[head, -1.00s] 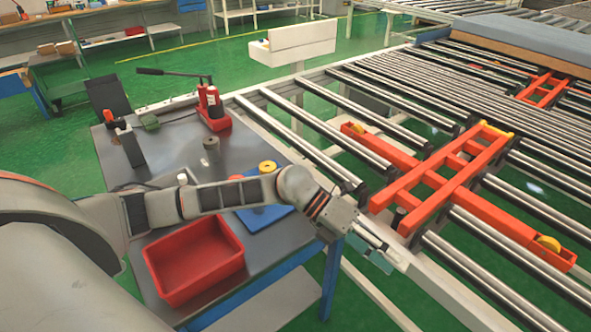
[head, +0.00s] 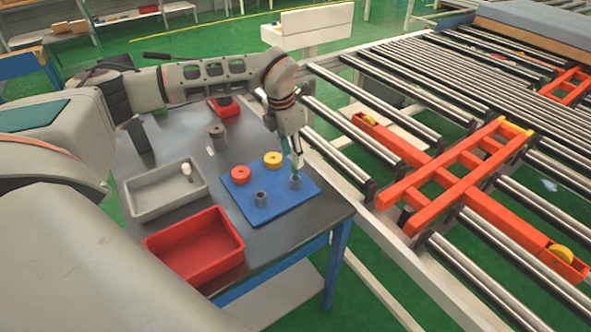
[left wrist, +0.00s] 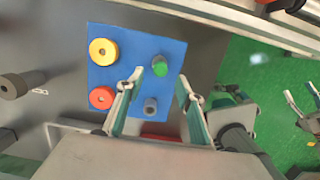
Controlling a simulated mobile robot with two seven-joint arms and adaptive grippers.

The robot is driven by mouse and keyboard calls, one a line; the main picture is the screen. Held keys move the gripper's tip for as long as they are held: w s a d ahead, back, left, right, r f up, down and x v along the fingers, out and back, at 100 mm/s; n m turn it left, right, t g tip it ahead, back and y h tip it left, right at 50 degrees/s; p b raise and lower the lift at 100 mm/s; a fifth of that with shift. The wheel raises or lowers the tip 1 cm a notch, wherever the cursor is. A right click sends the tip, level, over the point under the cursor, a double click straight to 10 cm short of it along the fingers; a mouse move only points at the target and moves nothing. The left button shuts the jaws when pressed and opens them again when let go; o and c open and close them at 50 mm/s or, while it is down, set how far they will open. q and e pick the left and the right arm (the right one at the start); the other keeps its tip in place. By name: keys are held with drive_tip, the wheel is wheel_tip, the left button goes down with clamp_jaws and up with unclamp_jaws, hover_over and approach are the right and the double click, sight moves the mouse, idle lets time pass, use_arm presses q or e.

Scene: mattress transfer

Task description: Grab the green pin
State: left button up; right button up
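The green pin (left wrist: 160,66) stands upright near a corner of a blue board, its green top visible in the left wrist view. In the head view its grey body (head: 296,183) is just below my left gripper (head: 295,164). My left gripper is open and points down; in the left wrist view its fingertips (left wrist: 161,76) are on either side of the pin, with gaps. Whether the fingers are down at pin height is hard to tell. My right gripper (left wrist: 300,90) shows small at the right edge of the left wrist view, fingers apart and empty.
The blue board (head: 268,212) also holds a red ring (head: 241,174), a yellow ring (head: 272,159) and a grey pin (head: 260,198). A grey tray (head: 140,209) and a red bin (head: 160,250) stand left. The roller conveyor (head: 440,110) lies right of the table.

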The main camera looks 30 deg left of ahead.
sight(295, 175)
use_arm(q)
drive_tip(key=f, duration=0.2)
drive_tip(key=w+f+p, duration=0.1)
drive_tip(key=f, duration=0.1)
drive_tip(key=shift+d+f, duration=0.2)
drive_tip(key=shift+f, duration=0.15)
clamp_jaws()
drive_tip(key=shift+w+r, duration=0.1)
